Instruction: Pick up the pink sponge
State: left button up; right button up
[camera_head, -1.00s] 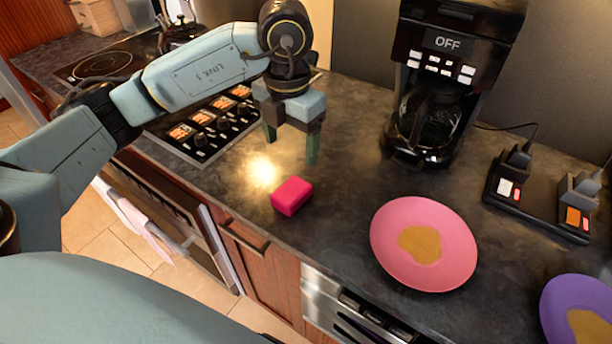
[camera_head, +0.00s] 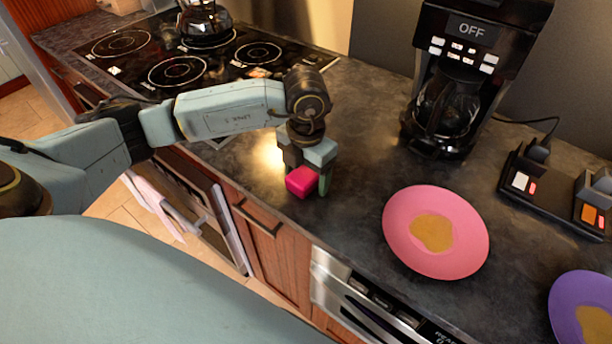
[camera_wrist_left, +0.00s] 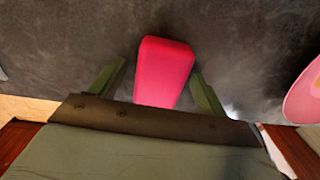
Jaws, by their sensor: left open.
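The pink sponge (camera_head: 301,181) lies on the dark countertop near its front edge. In the left wrist view the sponge (camera_wrist_left: 163,70) sits between the two green fingers. My left gripper (camera_head: 307,182) is lowered over it, fingers on either side. In the left wrist view the gripper (camera_wrist_left: 157,85) is open, with a narrow gap on each side of the sponge. The sponge hides part of the fingers in the head view. My right gripper is not in view.
A pink plate (camera_head: 400,245) with a tan patch lies to the right, and a purple plate (camera_head: 562,312) at the lower right. A coffee maker (camera_head: 447,105) stands behind. A black cooktop (camera_head: 215,62) is at the back left. Bare counter lies between sponge and pink plate.

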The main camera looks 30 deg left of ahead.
aim_at(306, 173)
pick_arm(q)
jog(key=shift+f, duration=0.1)
jog(key=shift+c, duration=0.5)
jog(key=c, duration=0.9)
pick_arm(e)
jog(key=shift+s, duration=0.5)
pick_arm(q)
notch_tip(306, 173, up, 10)
jog(key=shift+r, duration=0.1)
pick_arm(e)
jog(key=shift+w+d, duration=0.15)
